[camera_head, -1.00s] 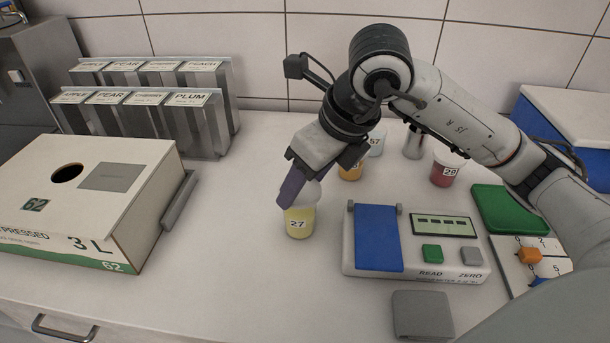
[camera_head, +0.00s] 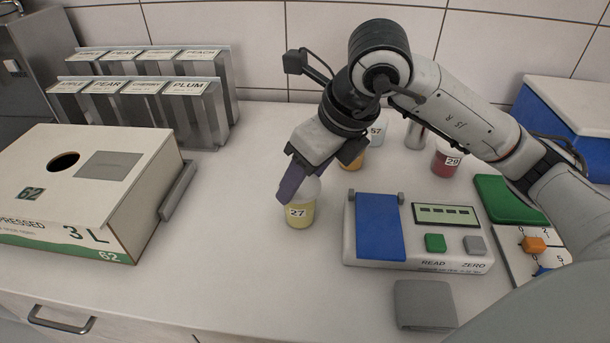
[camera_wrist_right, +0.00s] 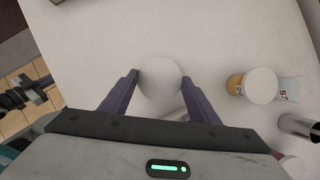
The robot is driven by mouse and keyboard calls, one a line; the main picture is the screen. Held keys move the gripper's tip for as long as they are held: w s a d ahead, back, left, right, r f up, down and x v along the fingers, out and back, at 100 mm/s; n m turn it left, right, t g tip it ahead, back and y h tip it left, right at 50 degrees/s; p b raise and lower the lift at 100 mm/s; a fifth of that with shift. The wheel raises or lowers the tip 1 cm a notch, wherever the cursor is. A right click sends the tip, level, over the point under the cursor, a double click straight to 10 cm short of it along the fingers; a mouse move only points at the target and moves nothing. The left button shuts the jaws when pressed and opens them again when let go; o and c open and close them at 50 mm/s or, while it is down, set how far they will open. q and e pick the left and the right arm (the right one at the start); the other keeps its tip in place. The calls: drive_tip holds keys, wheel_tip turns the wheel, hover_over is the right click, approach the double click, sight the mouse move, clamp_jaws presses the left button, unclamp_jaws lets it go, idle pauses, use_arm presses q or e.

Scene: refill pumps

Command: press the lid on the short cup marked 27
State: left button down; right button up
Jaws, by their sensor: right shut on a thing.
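The short cup marked 27 (camera_head: 298,215) stands upright on the counter with yellow contents. A pale round lid (camera_head: 312,189) is at its top; it shows in the right wrist view (camera_wrist_right: 160,80) as a white disc. My right gripper (camera_head: 288,190) has its purple fingers on either side of the lid and is shut on it. The fingers in the wrist view (camera_wrist_right: 160,90) cover the lid's sides. The near finger hides part of the cup's rim, so I cannot tell whether the lid is fully seated. My left gripper is not in view.
Lidded cups, including one marked 57 (camera_head: 377,135), and a red cup marked 29 (camera_head: 446,160) stand behind. A large carton (camera_head: 140,200) is at left. The counter between carton and cup is clear.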

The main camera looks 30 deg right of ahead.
drive_tip(key=shift+f+b, duration=0.75)
drive_tip(key=shift+b, duration=0.05)
idle(0.9)
drive_tip(key=o, duration=1.1)
drive_tip(key=p+v, duration=0.1)
drive_tip(key=v, duration=0.4)
drive_tip(key=w+p+v, duration=0.1)
drive_tip(key=p+v, duration=0.1)
drive_tip(key=v, duration=0.3)
drive_tip(key=w+r+p+v, duration=0.1)
drive_tip(key=p+v, duration=0.1)
drive_tip(key=v, duration=0.4)
drive_tip(key=shift+w+a, duration=0.1)
drive_tip(key=shift+a, duration=0.3)
drive_tip(key=shift+f, duration=0.1)
